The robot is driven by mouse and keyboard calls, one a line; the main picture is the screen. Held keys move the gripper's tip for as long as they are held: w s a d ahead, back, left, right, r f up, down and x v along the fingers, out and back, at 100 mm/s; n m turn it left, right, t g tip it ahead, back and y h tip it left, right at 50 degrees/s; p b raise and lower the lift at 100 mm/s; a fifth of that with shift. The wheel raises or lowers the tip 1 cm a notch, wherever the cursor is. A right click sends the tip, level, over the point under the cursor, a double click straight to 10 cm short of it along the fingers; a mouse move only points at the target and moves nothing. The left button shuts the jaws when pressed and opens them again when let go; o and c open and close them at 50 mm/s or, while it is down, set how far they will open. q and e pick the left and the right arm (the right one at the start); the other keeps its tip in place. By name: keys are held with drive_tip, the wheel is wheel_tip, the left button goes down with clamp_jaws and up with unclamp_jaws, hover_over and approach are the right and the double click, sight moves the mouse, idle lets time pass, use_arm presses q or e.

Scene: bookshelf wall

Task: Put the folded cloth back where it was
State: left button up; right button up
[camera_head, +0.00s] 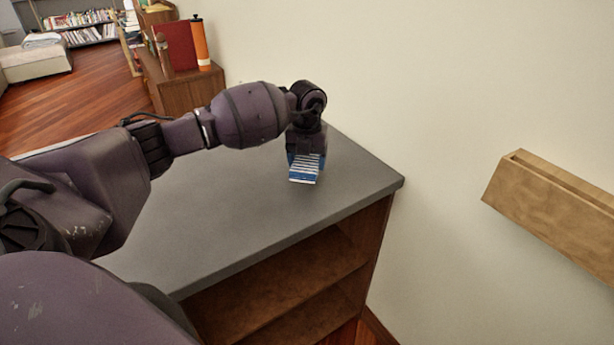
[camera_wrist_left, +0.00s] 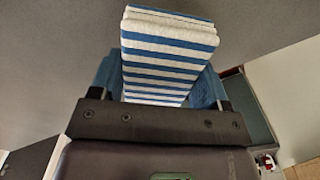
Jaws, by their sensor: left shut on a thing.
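The folded cloth (camera_head: 304,172) has blue and white stripes. My left gripper (camera_head: 305,152) is shut on it, at the right part of the grey counter top (camera_head: 215,205). In the left wrist view the cloth (camera_wrist_left: 168,55) stands out between the two blue fingers of the gripper (camera_wrist_left: 165,85). Its folded edge faces away from the palm. The cloth is at or just above the counter; I cannot tell whether it touches. My right gripper is not in view.
Under the counter top is an open wooden shelf (camera_head: 290,280). A wooden wall ledge (camera_head: 555,205) is at the right. An orange bottle (camera_head: 200,45) and a red board (camera_head: 176,46) stand on a cabinet behind. The counter around the cloth is clear.

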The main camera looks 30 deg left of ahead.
sight(307, 185)
use_arm(q)
wheel_tip(307, 185, down, 5)
drive_tip(key=shift+f, duration=0.3)
drive_tip(key=o, duration=0.9)
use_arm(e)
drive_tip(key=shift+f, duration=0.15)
use_arm(q)
wheel_tip(307, 185, up, 11)
drive_tip(key=shift+r, duration=0.65)
